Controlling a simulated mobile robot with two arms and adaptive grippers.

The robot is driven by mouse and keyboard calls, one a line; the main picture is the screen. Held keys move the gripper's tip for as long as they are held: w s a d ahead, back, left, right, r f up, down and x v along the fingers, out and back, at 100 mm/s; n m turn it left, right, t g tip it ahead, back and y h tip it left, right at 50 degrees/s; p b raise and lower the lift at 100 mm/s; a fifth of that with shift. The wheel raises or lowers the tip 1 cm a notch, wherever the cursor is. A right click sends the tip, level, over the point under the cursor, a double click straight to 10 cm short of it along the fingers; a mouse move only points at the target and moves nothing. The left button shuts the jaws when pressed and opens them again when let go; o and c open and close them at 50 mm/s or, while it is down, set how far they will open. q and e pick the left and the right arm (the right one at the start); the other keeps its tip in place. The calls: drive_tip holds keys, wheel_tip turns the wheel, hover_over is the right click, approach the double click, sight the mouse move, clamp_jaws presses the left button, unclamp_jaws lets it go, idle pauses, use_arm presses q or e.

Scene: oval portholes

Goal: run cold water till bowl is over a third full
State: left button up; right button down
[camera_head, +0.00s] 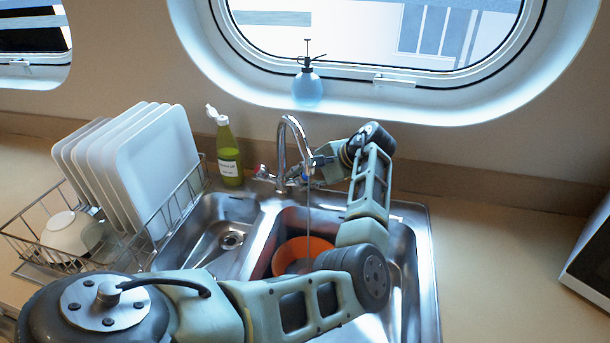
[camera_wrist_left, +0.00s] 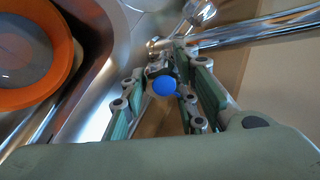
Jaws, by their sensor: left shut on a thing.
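An orange bowl (camera_head: 290,250) sits in the right sink basin under the chrome faucet (camera_head: 282,150). A thin stream of water (camera_head: 309,220) falls from the spout into it. My left arm partly hides the bowl, and its water level is hard to judge. In the left wrist view the bowl's orange rim (camera_wrist_left: 66,62) shows at upper left, with a greyish inside. My left gripper (camera_head: 314,168) is at the faucet's right side, shut on the cold tap knob, whose blue cap (camera_wrist_left: 163,86) shows between the fingers. My right gripper is out of view.
A red-marked tap handle (camera_head: 262,171) is on the faucet's left. A green bottle (camera_head: 229,155) stands behind the empty left basin (camera_head: 215,225). A dish rack (camera_head: 185,205) with white plates is at left. A blue spray bottle (camera_head: 307,90) stands on the sill.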

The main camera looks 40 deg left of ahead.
use_arm(q)
drive_tip(key=o, duration=1)
drive_tip(key=shift+d+f, duration=0.3)
drive_tip(key=shift+a+r, duration=0.1)
drive_tip(key=shift+w+r, duration=0.1)
drive_tip(key=v, duration=1.2)
drive_tip(key=shift+o, duration=0.2)
